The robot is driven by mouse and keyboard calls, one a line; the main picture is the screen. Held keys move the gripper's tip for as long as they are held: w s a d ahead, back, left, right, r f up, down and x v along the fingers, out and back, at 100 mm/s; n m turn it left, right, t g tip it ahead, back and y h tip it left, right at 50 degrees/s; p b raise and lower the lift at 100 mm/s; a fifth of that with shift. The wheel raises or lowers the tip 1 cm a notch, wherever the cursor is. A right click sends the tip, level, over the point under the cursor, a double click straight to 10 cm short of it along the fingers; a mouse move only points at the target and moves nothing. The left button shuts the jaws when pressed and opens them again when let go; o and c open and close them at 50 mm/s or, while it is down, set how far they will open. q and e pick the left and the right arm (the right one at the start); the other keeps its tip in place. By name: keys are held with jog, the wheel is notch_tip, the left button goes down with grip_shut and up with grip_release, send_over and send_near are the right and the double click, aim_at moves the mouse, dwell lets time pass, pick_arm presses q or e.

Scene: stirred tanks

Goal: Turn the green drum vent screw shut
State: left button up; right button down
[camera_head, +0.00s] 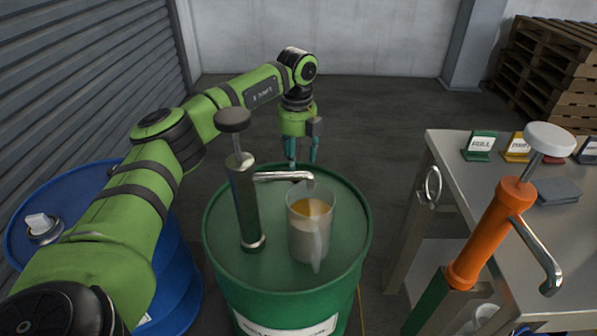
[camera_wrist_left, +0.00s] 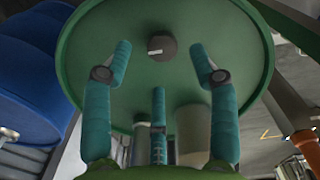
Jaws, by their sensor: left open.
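The green drum (camera_head: 230,225) stands upright in the middle of the head view. Its lid also fills much of the left wrist view (camera_wrist_left: 100,40). The vent screw (camera_wrist_left: 161,48) is a dark round knob with a white mark on the lid; I cannot make it out in the head view. My left gripper (camera_head: 301,160) hangs pointing down over the far part of the lid. Its teal fingers are spread open and empty in the left wrist view (camera_wrist_left: 160,68), with the knob between the two upper fingers, apparently not touched. My right gripper is not in view.
A hand pump (camera_head: 245,200) and a clear jug (camera_head: 311,225) with tan contents stand on the drum's lid, close to the gripper. A blue drum (camera_head: 175,265) is at left. At right are an orange pump (camera_head: 490,230) and a table (camera_head: 500,200) with small signs.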

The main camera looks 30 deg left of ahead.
pick_arm(q)
jog(key=shift+f, duration=2.15)
jog(key=shift+r, duration=0.1)
jog(key=c, duration=1.1)
